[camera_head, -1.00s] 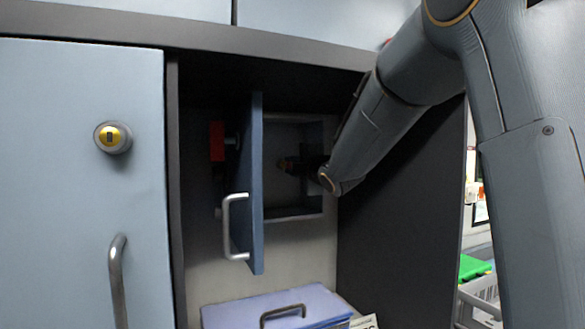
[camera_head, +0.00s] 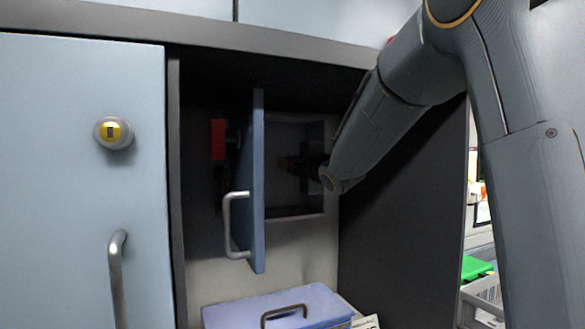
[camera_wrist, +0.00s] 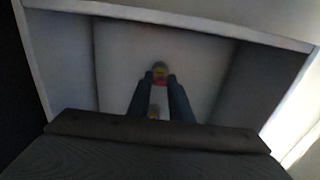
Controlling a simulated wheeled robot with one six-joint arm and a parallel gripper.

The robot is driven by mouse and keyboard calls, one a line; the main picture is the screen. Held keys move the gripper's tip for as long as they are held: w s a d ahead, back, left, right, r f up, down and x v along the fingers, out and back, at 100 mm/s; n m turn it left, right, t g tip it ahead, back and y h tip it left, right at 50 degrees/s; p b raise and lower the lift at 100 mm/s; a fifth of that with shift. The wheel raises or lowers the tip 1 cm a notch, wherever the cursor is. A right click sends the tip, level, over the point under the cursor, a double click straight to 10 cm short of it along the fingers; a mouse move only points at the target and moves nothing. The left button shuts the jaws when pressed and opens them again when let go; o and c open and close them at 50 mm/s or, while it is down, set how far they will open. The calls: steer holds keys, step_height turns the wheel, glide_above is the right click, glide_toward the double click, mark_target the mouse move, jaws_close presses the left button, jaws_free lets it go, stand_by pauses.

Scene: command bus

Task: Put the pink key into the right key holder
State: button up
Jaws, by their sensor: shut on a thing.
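My gripper (camera_wrist: 160,92) is inside the small recessed compartment behind the open blue door. Its two dark fingers are shut on a small pale piece (camera_wrist: 158,99), which I take to be the key; its pink colour is not clear. In the head view, the gripper (camera_head: 293,165) is dark and small in the recess, and the key cannot be made out.
The blue door (camera_head: 257,180) stands open just left of my gripper. A red part (camera_head: 218,140) is in the shadow left of it. A yellow lock (camera_head: 112,133) is on the pale left cabinet door (camera_head: 75,220). A lilac box (camera_head: 275,305) lies below.

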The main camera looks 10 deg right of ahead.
steer(key=shift+w+a, duration=0.1)
steer(key=shift+w, duration=0.45)
stand_by(0.7)
steer(key=o, duration=1)
steer(key=shift+c, duration=0.2)
steer(key=shift+b+v, duration=0.4)
steer(key=shift+v, duration=1.1)
steer(key=v, duration=0.7)
steer(key=shift+a, duration=0.1)
stand_by(0.3)
